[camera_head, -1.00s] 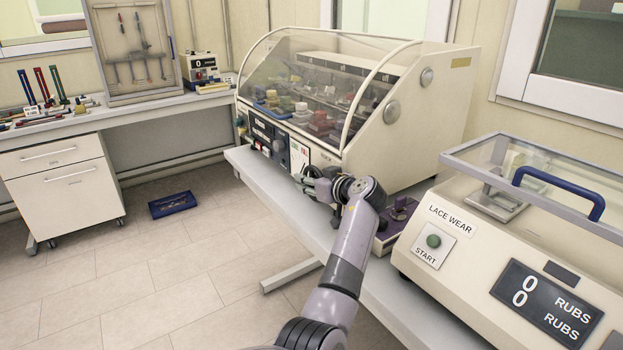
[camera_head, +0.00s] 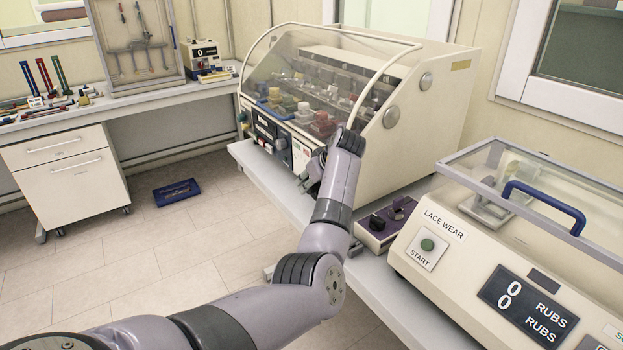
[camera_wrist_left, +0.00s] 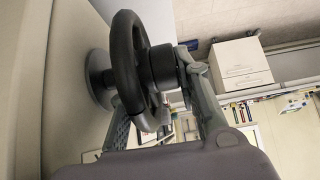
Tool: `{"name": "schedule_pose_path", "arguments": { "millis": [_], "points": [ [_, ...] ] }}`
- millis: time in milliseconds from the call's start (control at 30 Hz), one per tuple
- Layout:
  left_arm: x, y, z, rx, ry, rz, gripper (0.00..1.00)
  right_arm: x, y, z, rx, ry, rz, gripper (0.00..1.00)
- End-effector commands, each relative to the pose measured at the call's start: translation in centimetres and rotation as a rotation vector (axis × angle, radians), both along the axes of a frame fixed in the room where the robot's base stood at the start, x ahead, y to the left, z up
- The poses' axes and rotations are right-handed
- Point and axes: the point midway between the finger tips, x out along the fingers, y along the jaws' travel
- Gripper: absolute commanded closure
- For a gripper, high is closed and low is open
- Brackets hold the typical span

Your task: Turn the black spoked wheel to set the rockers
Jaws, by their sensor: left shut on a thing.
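The black wheel (camera_wrist_left: 128,62) shows close up in the left wrist view, mounted on a round grey base against a pale panel. My left gripper (camera_wrist_left: 152,85) is shut on the wheel, with one finger on each side of it. Its spokes are mostly hidden at this angle. In the head view my left gripper (camera_head: 311,178) is at the front of the cream machine with the clear curved cover (camera_head: 300,75), and my arm hides the wheel. Several coloured pieces (camera_head: 303,109) sit in a row under the cover; I cannot make out the rockers. My right gripper is not in view.
The lace wear machine (camera_head: 440,225) with a blue handle is further right. A blue tray (camera_head: 176,192) lies on the open floor. A workbench (camera_head: 130,112) runs along the back left.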

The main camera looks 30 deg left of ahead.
Motion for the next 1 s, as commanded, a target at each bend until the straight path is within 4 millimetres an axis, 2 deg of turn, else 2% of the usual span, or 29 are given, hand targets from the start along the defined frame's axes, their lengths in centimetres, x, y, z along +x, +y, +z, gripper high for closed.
{"name": "schedule_pose_path", "arguments": {
  "millis": [33,367,400,600,1000],
  "points": [
    [-0.48,0.33,-0.56,-0.005,0.017,0.011,0.98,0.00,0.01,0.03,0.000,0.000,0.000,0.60],
    [-0.52,0.33,-0.68,-0.006,0.020,0.011,0.98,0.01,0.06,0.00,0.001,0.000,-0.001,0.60],
    [-0.53,0.34,-0.68,-0.006,0.020,0.011,0.69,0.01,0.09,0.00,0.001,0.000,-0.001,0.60],
    [-0.41,0.28,-0.52,-0.004,0.016,0.009,0.57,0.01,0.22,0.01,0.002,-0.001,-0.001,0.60],
    [-0.20,0.10,-0.19,-0.004,0.009,0.004,0.57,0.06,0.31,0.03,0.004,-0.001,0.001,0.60]
  ]
}}
